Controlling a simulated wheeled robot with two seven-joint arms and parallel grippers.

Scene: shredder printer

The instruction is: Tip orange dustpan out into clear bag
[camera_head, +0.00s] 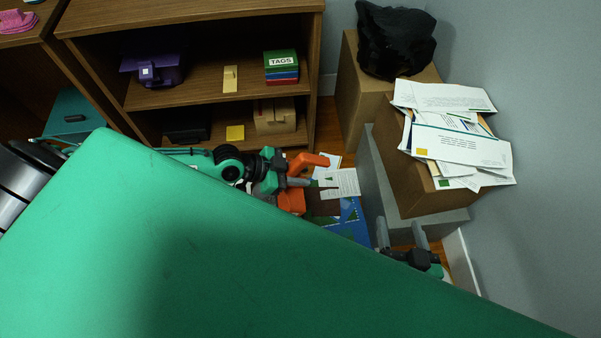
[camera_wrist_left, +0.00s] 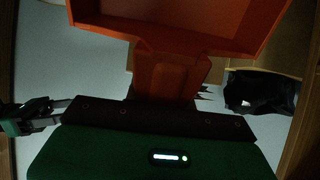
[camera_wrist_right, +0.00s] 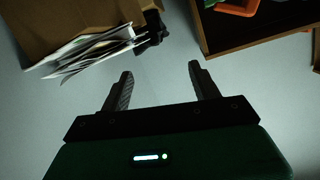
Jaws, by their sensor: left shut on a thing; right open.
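The orange dustpan (camera_head: 291,201) is held in my left gripper (camera_head: 300,183), in the middle of the head view. In the left wrist view its handle (camera_wrist_left: 170,75) sits in the jaws, and its tray (camera_wrist_left: 185,20) fills the top. The jaws hide part of the handle. I cannot tell whether anything lies in the tray. My right gripper (camera_head: 402,238) is open and empty, to the right of the dustpan and apart from it. Its two fingers show spread in the right wrist view (camera_wrist_right: 160,88). I cannot make out the clear bag in any view.
A brown box (camera_head: 400,185) heaped with envelopes (camera_head: 455,140) stands at the right, with a black bag (camera_head: 395,40) on another box behind it. A wooden shelf (camera_head: 190,95) stands at the back. Papers (camera_head: 338,183) lie beyond the dustpan. A large green surface blocks the foreground.

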